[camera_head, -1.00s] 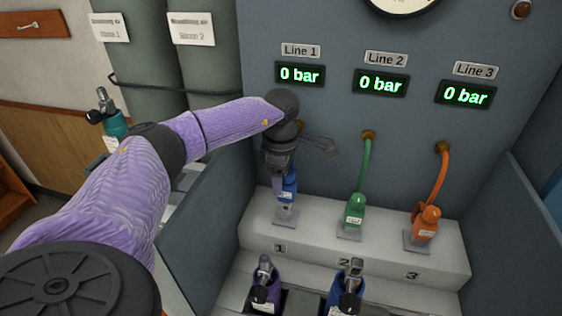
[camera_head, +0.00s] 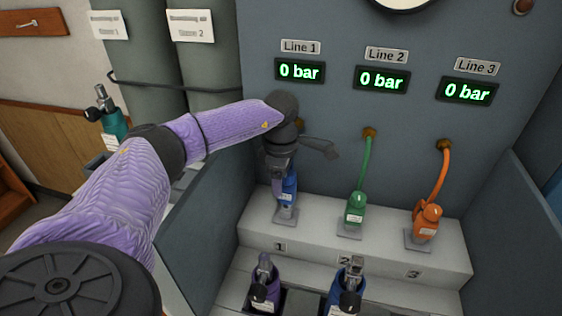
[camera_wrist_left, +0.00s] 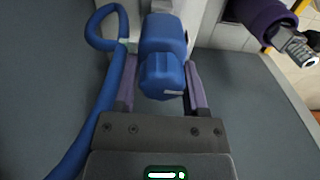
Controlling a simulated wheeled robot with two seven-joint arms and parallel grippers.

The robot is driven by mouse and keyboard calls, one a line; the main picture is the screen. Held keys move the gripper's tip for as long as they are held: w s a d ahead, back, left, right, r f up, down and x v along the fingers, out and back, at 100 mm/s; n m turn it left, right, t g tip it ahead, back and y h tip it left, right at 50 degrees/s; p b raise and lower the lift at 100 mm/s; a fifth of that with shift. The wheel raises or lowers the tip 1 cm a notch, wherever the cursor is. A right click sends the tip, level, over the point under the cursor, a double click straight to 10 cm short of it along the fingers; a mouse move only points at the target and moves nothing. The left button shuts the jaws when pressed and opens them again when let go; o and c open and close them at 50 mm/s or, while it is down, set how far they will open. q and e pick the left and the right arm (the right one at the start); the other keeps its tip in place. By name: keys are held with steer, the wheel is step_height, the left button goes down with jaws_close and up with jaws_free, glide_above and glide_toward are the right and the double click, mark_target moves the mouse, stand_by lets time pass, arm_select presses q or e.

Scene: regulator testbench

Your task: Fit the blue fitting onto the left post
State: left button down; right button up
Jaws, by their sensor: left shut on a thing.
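The blue fitting (camera_head: 290,188) is at the left post (camera_head: 285,215), the one above the label 1 on the upper step. My left gripper (camera_head: 281,178) is around the fitting from above and shut on it. In the left wrist view the blue fitting (camera_wrist_left: 163,62) sits upright between the two purple fingers of the left gripper (camera_wrist_left: 162,88), with a blue hose looping off to the left. The fitting's lower end is close to the post; I cannot tell whether it is fully seated. My right gripper is not in view.
A green fitting (camera_head: 356,208) and an orange fitting (camera_head: 427,221) stand on the other two posts, hoses running to the panel. A purple regulator (camera_head: 264,289) and a blue regulator (camera_head: 346,291) stand on the lower step. A grey side wall (camera_head: 207,210) is close under my left arm.

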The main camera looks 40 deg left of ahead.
arm_select(q)
steer(key=shift+f+b, duration=0.8)
steer(key=shift+f, duration=0.55)
stand_by(0.3)
jaws_free()
step_height(320, 180, up, 10)
steer(key=shift+p, duration=1.1)
